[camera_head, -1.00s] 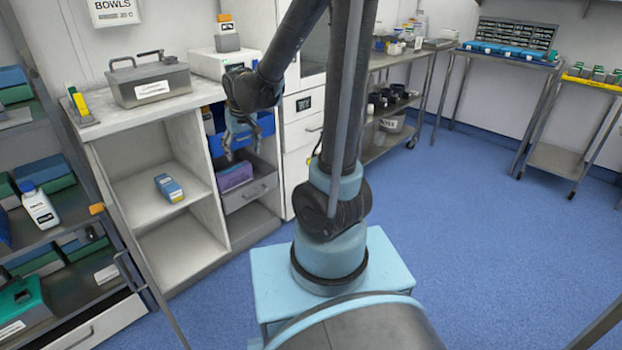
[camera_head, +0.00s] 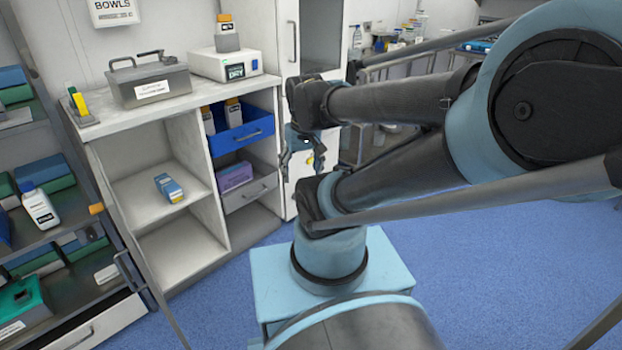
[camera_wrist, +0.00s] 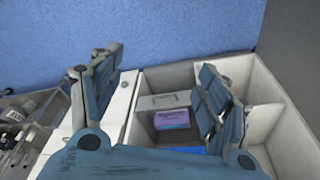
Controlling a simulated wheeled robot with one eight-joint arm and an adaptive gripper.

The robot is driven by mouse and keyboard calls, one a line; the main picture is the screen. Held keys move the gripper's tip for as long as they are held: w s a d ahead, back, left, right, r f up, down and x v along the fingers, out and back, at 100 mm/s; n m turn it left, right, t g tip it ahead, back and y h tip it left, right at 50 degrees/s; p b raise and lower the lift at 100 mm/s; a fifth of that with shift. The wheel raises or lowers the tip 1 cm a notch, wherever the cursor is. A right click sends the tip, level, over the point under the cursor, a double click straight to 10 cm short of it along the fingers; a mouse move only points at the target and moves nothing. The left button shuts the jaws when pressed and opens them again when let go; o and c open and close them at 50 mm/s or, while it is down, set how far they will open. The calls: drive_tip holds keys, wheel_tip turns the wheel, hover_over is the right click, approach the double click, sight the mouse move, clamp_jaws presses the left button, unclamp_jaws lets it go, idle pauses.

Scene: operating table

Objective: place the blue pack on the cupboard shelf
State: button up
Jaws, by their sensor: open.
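The blue pack (camera_head: 168,187), a small blue box with a pale, orange-marked label, lies on the upper open shelf of the white cupboard (camera_head: 150,222). It stands clear of the shelf's side walls. My gripper (camera_head: 301,163) is open and empty, out in front of the cupboard's right side, to the right of the pack and apart from it. In the wrist view, the two spread fingers of my gripper (camera_wrist: 158,88) frame part of the cupboard and its drawer. I cannot make out the blue pack in that view.
An open blue drawer (camera_head: 243,133) holds bottles. A metal case (camera_head: 148,80) and a white device (camera_head: 225,64) stand on the cupboard top. A stocked rack is at left.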

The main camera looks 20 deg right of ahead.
drive_tip(key=shift+m, duration=0.3)
drive_tip(key=s, duration=0.1)
drive_tip(key=s+d+f, duration=0.1)
drive_tip(key=s+d, duration=0.1)
drive_tip(key=shift+s+d+f, duration=0.1)
drive_tip(key=shift+s+f, duration=0.1)
drive_tip(key=shift+f, duration=0.05)
